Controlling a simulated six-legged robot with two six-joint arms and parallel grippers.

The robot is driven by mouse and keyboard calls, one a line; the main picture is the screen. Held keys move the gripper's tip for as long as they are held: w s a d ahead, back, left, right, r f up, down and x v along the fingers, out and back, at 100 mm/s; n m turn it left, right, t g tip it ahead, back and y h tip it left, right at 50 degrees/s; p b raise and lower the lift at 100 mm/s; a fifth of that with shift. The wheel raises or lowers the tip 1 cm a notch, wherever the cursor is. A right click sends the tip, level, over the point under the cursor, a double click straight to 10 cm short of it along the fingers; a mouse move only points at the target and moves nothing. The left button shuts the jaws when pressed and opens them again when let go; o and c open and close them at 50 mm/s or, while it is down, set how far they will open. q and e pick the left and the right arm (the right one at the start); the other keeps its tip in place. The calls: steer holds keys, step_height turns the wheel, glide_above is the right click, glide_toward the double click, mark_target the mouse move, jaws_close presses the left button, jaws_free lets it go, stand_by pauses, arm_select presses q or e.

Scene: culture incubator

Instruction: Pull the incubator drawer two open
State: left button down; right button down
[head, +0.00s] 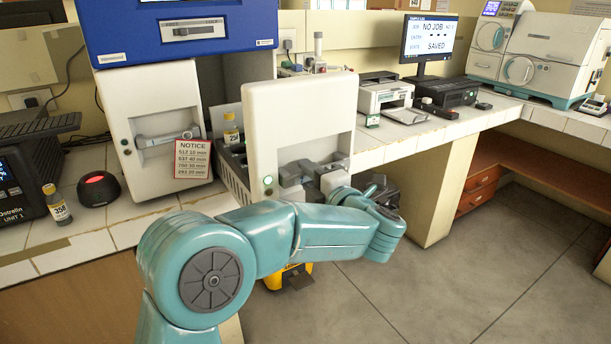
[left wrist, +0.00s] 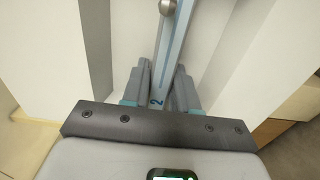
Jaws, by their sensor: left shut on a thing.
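The incubator (head: 185,50) has a blue upper part and white drawer fronts. The white front of drawer two (head: 300,112) stands out from the body, and part of its grey basket (head: 234,178) shows behind it. A yellow-capped vial (head: 231,130) shows in the basket. My left gripper (head: 308,176) is shut on the drawer's handle (head: 338,164). In the left wrist view, the handle (left wrist: 176,55), marked 2, lies between the two fingers (left wrist: 164,82). The gripper partly hides the handle in the head view. My right gripper is not in view.
A closed white drawer front (head: 150,112) with a notice (head: 192,159) is at the left. A vial (head: 56,205) and a dark round device (head: 98,189) with a red light stand on the tiled counter. A yellow object (head: 288,278) is below. Floor at right is clear.

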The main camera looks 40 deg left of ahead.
arm_select(q)
steer(key=shift+d, duration=0.15)
steer(key=c, duration=1)
jaws_free()
steer(key=shift+d, duration=0.1)
steer(key=shift+o, duration=0.2)
steer(key=b+v, duration=0.1)
steer(key=v, duration=1.5)
